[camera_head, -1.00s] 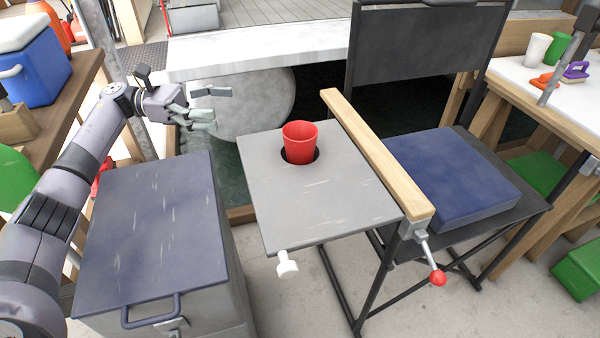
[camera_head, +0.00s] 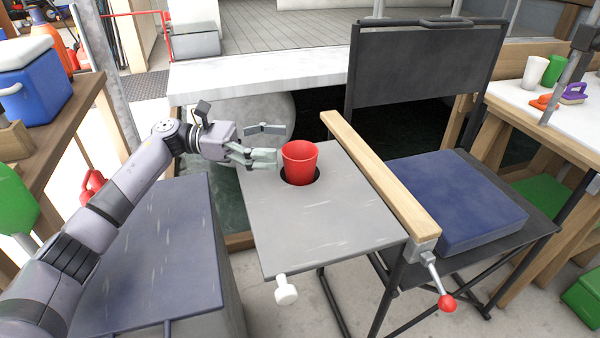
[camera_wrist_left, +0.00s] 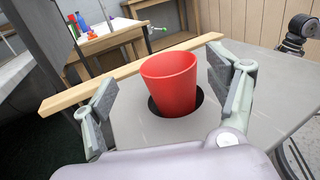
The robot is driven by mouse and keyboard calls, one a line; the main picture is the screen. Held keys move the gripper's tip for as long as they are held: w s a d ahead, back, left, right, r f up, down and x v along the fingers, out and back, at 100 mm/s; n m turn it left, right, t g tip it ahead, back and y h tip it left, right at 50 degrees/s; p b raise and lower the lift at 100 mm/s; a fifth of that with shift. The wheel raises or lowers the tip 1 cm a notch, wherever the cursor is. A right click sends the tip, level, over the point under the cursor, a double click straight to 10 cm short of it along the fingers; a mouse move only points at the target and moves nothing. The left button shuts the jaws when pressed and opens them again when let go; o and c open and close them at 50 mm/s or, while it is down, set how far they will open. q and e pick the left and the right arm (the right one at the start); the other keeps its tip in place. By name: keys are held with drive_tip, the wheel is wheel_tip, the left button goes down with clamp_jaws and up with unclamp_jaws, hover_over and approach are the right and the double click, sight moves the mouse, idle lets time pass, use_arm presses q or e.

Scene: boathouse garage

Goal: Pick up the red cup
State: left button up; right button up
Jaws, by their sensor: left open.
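The red cup (camera_head: 299,162) stands upright in a round dark hole in the grey side table (camera_head: 325,220) of a folding chair. My left gripper (camera_head: 270,143) is open, just left of the cup in the head view, with its fingers pointing toward it. In the left wrist view the red cup (camera_wrist_left: 169,82) is ahead and between the two spread fingers of my left gripper (camera_wrist_left: 160,95). The cup's lower part is hidden inside the hole. My right gripper is not in view.
A wooden armrest (camera_head: 378,185) runs along the side table's right edge, beside a blue seat cushion (camera_head: 445,198). A grey-blue lidded box (camera_head: 155,260) stands below my left arm. A crank with a red knob (camera_head: 447,303) sticks out at the armrest's front end.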

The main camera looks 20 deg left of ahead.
sight(316, 151)
use_arm(q)
drive_tip(key=shift+w+d+f, duration=0.1)
drive_tip(key=shift+d+f, duration=0.05)
drive_tip(key=shift+d, duration=0.8)
drive_tip(key=shift+s+d+f, duration=0.1)
drive_tip(key=shift+d+f, duration=0.1)
drive_tip(key=shift+d, duration=0.8)
drive_tip(key=shift+w+d+f, duration=0.1)
drive_tip(key=shift+d+f, duration=0.05)
drive_tip(key=shift+d, duration=0.8)
drive_tip(key=shift+c, duration=0.5)
drive_tip(key=c, duration=1.3)
drive_tip(key=shift+o, duration=0.2)
drive_tip(key=shift+r, duration=0.1)
